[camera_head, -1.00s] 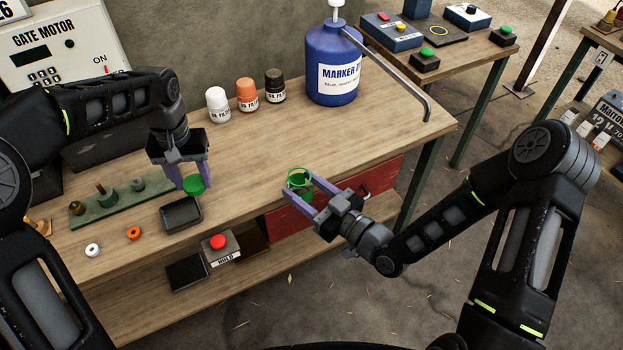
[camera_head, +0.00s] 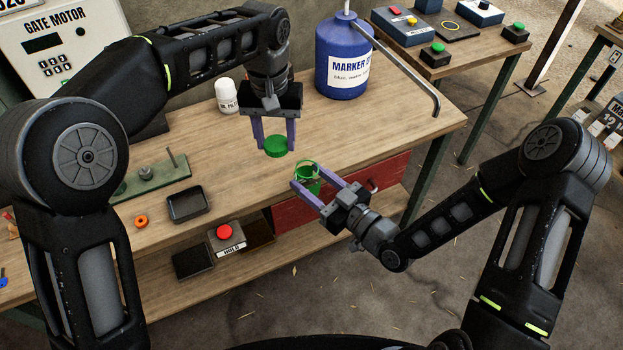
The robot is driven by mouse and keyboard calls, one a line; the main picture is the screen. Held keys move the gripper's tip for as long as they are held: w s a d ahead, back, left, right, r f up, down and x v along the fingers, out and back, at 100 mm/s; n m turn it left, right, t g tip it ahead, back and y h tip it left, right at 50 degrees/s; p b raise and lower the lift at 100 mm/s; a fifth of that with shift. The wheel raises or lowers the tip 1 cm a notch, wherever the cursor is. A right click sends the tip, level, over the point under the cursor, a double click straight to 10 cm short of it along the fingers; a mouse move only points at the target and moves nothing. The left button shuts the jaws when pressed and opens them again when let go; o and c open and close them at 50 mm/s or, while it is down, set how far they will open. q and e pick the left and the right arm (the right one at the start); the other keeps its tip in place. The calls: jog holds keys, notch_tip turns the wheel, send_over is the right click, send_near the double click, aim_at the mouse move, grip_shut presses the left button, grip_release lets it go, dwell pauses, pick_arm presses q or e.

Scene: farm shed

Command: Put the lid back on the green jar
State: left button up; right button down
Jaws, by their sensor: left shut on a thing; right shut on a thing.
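My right gripper (camera_head: 309,188) is shut on the jar from the front right. The green lid (camera_head: 275,147) is held level by my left gripper (camera_head: 274,142), which points down with its purple fingers on either side of the lid. The lid is above and behind the jar, a little to its left, and apart from it.
A black tray (camera_head: 187,204) lies on the wooden table (camera_head: 225,170) to the left. A white bottle (camera_head: 227,97) and a blue marker jug (camera_head: 342,62) stand at the back. An orange ring (camera_head: 141,221) lies at the left.

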pick_arm(q)
send_near(307, 157)
jog(key=s, duration=0.2)
jog(key=shift+f+m, duration=0.3)
jog(key=shift+f, duration=0.05)
jog(key=shift+a, duration=0.1)
jog(key=shift+f, duration=2)
jog(key=shift+s, duration=0.1)
jog(key=shift+f, duration=0.9)
jog(key=shift+f, duration=0.55)
